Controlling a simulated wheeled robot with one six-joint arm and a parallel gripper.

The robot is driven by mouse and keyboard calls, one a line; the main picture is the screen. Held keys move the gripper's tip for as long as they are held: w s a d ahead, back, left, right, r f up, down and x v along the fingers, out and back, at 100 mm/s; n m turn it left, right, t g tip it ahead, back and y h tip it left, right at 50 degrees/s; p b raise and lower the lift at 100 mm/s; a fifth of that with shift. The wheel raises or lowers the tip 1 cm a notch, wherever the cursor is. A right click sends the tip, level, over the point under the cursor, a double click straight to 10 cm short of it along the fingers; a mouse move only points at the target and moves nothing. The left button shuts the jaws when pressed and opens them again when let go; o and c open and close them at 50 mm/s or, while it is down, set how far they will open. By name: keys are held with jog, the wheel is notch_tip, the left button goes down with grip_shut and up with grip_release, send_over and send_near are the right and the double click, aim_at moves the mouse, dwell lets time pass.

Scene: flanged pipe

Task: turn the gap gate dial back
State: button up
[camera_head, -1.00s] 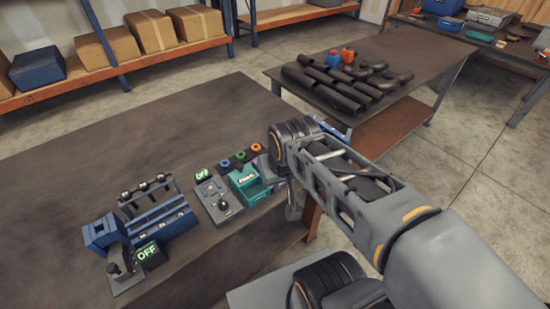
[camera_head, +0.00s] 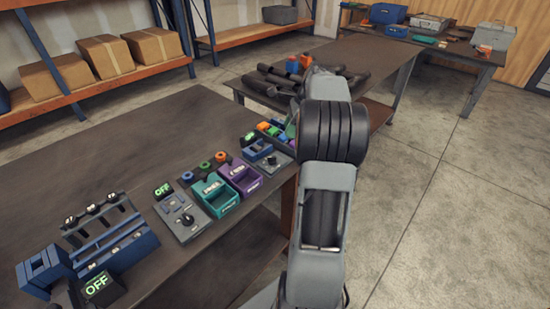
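A grey control panel (camera_head: 182,217) with a black knob lies flat on the near bench, beside a small black display (camera_head: 162,189) reading OFF in green. A second grey panel (camera_head: 280,163) with a dark knob and a blue block lies farther right, close to my arm. I cannot tell which knob is the gap gate dial, and the knob settings are too small to read. My arm rises at centre right, over the bench's right edge. My gripper is hidden behind the arm.
A teal bin (camera_head: 216,196) and a purple bin (camera_head: 239,177) stand between the panels. A blue fixture (camera_head: 115,247) and another OFF display (camera_head: 100,286) are at the lower left. Dark pipes lie on a farther table (camera_head: 375,52). The bench's back left is clear.

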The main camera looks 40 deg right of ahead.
aim_at(274, 157)
jog(key=x, duration=1.2)
jog(key=shift+a+f+b, duration=0.1)
jog(key=shift+f+b, duration=0.25)
jog(key=shift+c, duration=0.4)
grip_shut()
jog(key=shift+a, duration=0.1)
